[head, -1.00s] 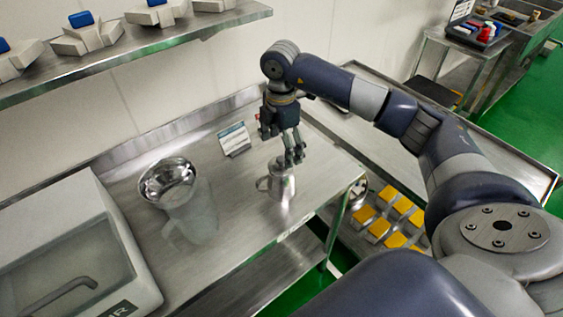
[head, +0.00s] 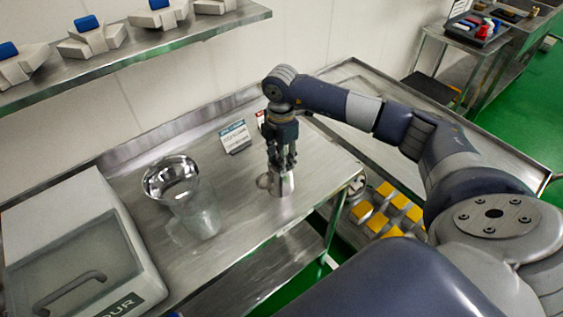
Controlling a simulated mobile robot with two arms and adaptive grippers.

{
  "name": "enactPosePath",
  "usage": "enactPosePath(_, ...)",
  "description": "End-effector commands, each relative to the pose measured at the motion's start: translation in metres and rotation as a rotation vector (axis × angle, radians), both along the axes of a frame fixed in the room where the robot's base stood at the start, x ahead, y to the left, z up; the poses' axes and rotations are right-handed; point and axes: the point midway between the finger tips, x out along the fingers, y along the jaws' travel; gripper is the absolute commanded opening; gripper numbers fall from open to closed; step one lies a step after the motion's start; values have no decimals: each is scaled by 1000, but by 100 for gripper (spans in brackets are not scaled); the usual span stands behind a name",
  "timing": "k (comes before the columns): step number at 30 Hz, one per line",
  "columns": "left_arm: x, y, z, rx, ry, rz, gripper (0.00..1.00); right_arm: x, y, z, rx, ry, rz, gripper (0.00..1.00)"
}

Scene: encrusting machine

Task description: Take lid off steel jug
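The steel jug (head: 282,186) stands upright on the steel table (head: 245,215), right of its middle, with its handle on the left side. My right gripper (head: 281,168) points straight down at the top of the jug, its fingers around or just above the lid area. The lid is hidden by the fingers, so I cannot tell whether they are closed on it. My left gripper is not in view.
A small sign card (head: 235,137) stands behind. A white machine (head: 75,250) fills the left. A shelf (head: 130,50) hangs above. Yellow-topped items (head: 388,210) sit lower right.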

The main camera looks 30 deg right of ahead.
Motion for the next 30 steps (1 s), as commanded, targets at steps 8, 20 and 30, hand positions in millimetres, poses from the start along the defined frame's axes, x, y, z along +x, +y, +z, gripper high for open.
enactPosePath(8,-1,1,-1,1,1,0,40,-1,0,-6,-2,3,0,3)
enactPosePath(20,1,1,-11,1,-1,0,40,-2,1,3,-1,6,2,3)
enactPosePath(30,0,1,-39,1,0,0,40,-37,20,31,-2,-1,6,2)
